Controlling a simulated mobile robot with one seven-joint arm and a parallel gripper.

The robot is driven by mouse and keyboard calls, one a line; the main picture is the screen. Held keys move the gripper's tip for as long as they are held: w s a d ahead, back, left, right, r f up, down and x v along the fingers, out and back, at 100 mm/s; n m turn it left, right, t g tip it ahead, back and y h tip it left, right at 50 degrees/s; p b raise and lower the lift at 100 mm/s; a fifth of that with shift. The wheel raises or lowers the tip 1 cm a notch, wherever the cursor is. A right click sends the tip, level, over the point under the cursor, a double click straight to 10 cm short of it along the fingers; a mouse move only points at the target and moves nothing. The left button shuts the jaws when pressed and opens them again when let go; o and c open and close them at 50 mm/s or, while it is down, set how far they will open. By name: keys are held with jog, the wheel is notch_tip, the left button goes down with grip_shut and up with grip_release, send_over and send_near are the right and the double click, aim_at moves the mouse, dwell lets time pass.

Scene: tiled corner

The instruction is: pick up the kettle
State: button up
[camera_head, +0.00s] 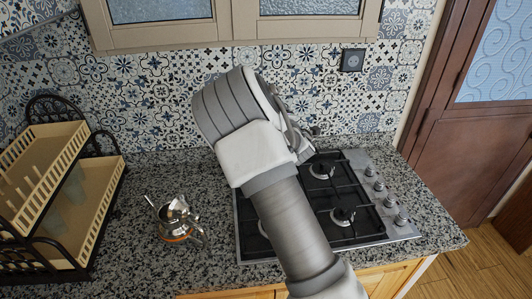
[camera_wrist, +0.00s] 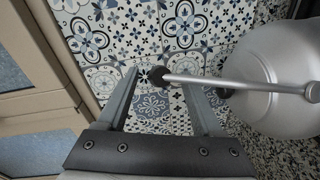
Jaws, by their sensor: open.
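The kettle (camera_wrist: 275,75), a rounded silver metal body, fills the right side of the wrist view. Its thin metal handle (camera_wrist: 230,84) runs left from the body to a dark rounded end (camera_wrist: 157,77). My gripper (camera_wrist: 160,82) is open, and in the picture the dark end lies between its two fingers. I cannot tell whether either finger touches it. In the head view my arm and wrist cover the area over the hob, and I cannot make out the kettle's body there.
A gas hob (camera_head: 340,210) with black grates is set in the granite counter. A small metal pot (camera_head: 180,220) stands left of it. A two-tier rack (camera_head: 70,190) stands at far left. Patterned tiles and a cabinet (camera_head: 235,22) are behind and above.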

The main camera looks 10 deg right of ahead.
jog(key=w, duration=0.1)
jog(key=w+p, duration=0.1)
jog(key=w, duration=0.1)
jog(key=shift+w+a, duration=0.2)
jog(key=shift+a, duration=0.2)
jog(key=shift+w+f+p, duration=0.1)
jog(key=shift+w+p, duration=0.2)
jog(key=shift+w, duration=0.3)
grip_shut()
dwell(0.5)
